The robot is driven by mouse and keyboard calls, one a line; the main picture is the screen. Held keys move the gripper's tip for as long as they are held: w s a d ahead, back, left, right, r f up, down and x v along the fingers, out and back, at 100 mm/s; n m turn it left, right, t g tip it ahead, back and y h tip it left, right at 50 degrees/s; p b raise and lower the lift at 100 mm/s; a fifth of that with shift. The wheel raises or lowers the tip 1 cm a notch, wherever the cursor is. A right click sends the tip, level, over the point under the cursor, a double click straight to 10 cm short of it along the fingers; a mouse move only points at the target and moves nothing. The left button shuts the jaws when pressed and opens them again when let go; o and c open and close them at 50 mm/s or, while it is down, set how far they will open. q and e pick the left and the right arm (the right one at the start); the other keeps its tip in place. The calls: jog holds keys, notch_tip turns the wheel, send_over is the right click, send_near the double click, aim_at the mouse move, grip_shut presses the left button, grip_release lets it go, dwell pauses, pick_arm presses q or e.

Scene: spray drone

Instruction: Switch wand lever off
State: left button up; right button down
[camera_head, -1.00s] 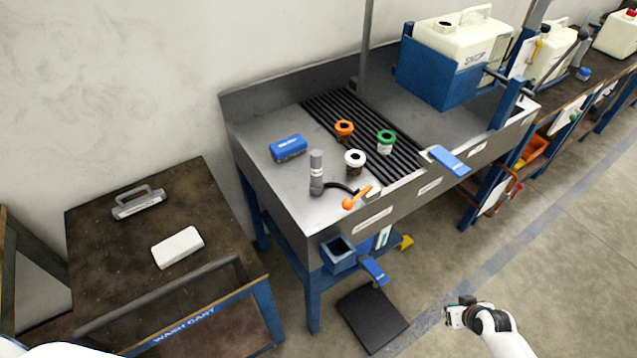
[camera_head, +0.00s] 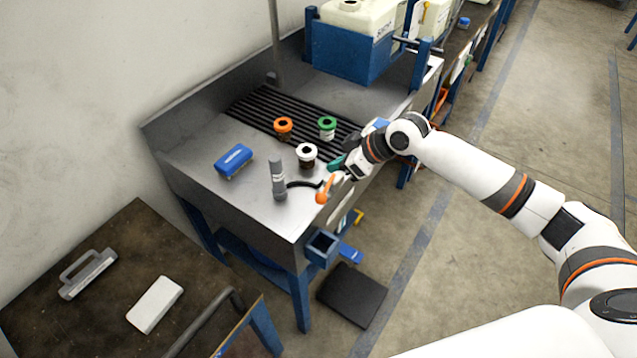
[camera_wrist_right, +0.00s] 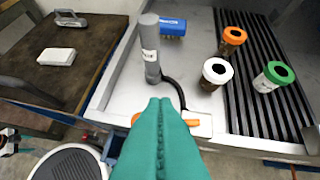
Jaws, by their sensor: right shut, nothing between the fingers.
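The orange wand lever (camera_head: 325,190) sits at the front edge of the steel wash bench, slanting toward the front. A grey cylindrical wand (camera_head: 277,175) stands beside it, with a black hose curving to the lever's mount. My right gripper (camera_head: 336,163), with teal fingers, is just behind and right of the lever. In the right wrist view the fingers (camera_wrist_right: 160,105) are shut with nothing between them. They hide the middle of the lever (camera_wrist_right: 190,122), whose orange ends show on both sides. Whether they touch it I cannot tell. My left gripper is out of view.
Orange (camera_head: 283,126), green (camera_head: 327,126) and white-lidded (camera_head: 307,153) cups stand on or by the black rack. A blue brush (camera_head: 233,161) lies left of the wand. A blue box (camera_head: 322,248) hangs on the bench front. A cart (camera_head: 120,235) stands at lower left.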

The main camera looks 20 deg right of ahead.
aim_at(325, 189)
jog(key=w+a+f+p, duration=0.1)
jog(key=f, duration=0.1)
jog(key=a+f+p, duration=0.1)
jog(key=f, duration=0.2)
jog(key=w+a+f+p, duration=0.1)
jog(key=f+p, duration=0.1)
jog(key=shift+w+f, duration=0.3)
jog(key=shift+f, duration=0.1)
jog(key=shift+s+d+f, duration=0.1)
jog(key=shift+s+d, duration=0.25)
jog(key=shift+d, duration=0.05)
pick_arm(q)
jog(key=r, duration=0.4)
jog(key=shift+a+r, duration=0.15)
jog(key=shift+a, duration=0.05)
pick_arm(e)
jog(key=shift+f, duration=0.1)
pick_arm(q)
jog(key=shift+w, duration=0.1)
pick_arm(e)
jog(key=shift+w+a, duration=0.1)
